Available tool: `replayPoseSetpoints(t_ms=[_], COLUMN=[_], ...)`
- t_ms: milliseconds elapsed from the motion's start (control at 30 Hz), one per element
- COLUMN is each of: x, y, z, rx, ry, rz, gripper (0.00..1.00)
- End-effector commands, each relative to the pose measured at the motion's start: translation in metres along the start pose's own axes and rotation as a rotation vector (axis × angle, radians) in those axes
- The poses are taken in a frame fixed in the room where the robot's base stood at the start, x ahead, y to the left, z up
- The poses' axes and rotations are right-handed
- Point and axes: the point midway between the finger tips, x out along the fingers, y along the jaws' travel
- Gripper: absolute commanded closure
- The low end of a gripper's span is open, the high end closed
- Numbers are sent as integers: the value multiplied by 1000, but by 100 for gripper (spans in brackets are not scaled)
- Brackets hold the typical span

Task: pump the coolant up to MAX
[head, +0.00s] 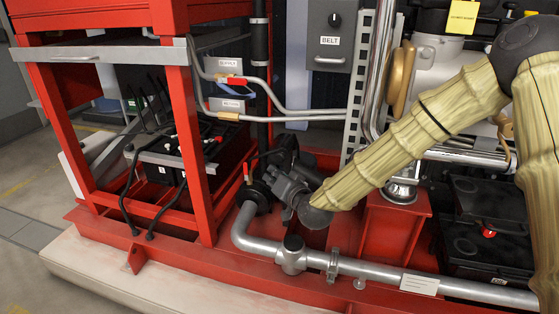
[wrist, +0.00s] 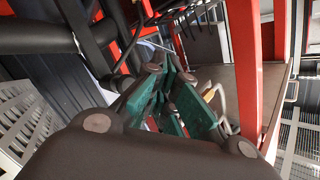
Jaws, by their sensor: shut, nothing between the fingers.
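My gripper (head: 285,178) is shut and empty. In the head view it is a dark grey shape at the end of my arm, beside the upright black pipe and above the silver pipe bend. Its fingertips are hard to make out against dark parts there. In the wrist view its teal-padded fingers (wrist: 168,80) come together, pointing into the red frame. I cannot pick out a coolant tank, a MAX mark or a coolant pump handle in either view. A small red lever (head: 247,173) stands just left of my gripper; I cannot tell what it works.
A red frame (head: 190,150) holds black batteries (head: 160,165) with cables at left. Silver pipe (head: 330,262) crosses the red base in front. Labelled hoses (head: 290,112) run behind my gripper. A grey BELT box (head: 331,38) is above. Open floor (head: 25,195) lies at far left.

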Motion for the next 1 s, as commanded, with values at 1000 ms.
replayPoseSetpoints(t_ms=[1000], x=[24], y=[18], z=[-18], rx=[0], ry=[0], rz=[1], gripper=[100])
